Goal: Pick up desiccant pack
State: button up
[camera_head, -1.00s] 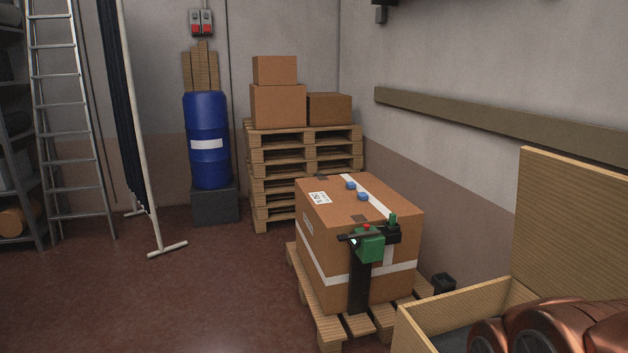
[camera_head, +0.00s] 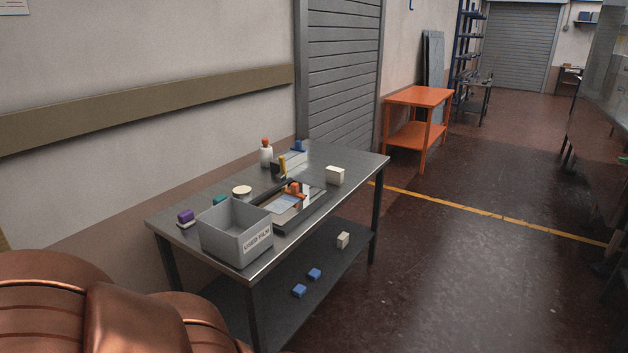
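I cannot tell for certain which thing is the desiccant pack. A small off-white block (camera_head: 335,176) sits on the metal table (camera_head: 330,155) near its right front edge. A similar off-white block (camera_head: 343,240) lies on the lower shelf (camera_head: 290,262). Two small blue blocks, one (camera_head: 314,273) behind the other (camera_head: 299,290), also lie on that shelf. My gripper is not in view; copper-coloured rounded links of my arm fill the lower left corner.
On the table stand a grey labelled bin (camera_head: 222,238), a dark tray (camera_head: 312,204) with small items, a white bottle with an orange cap (camera_head: 266,153) and a purple block (camera_head: 186,216). An orange table (camera_head: 418,97) stands behind. The floor to the right is clear.

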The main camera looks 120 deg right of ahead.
aim_at(335, 175)
jog(key=z, duration=5.25)
jog(key=i, duration=3.5)
jog(key=u, duration=1.35)
